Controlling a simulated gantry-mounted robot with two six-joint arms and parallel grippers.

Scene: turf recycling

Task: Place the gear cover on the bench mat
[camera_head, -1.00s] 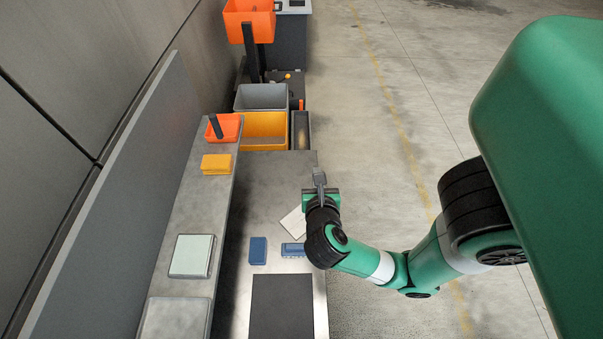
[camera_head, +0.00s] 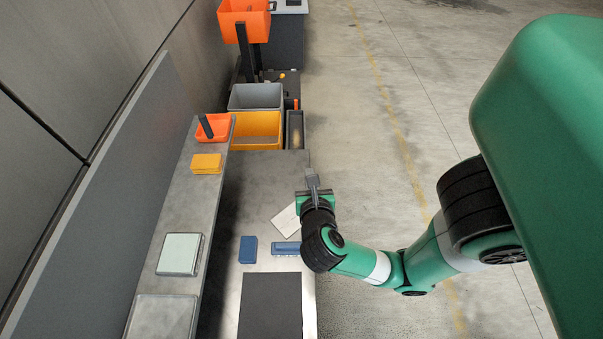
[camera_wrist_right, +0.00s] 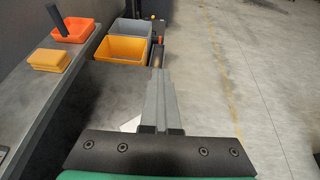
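The dark grey bench mat (camera_head: 270,305) lies flat and bare at the near end of the metal bench in the head view. I cannot tell for sure which item is the gear cover. A pale green-topped flat piece (camera_head: 180,253) and a grey tray-like piece (camera_head: 162,318) lie on the left shelf. My right gripper (camera_head: 312,177) is over the bench's right edge, beyond the mat, pointing away from it. In the right wrist view its fingers (camera_wrist_right: 160,85) are together with nothing visible between them. My left gripper is not in view.
Two blue blocks (camera_head: 248,249) (camera_head: 286,248) and a white sheet (camera_head: 285,220) lie between mat and gripper. The shelf (camera_head: 195,205) also holds a yellow block (camera_head: 206,163) and an orange tray (camera_head: 222,126). Grey (camera_head: 256,96) and yellow (camera_head: 256,128) bins stand beyond the bench.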

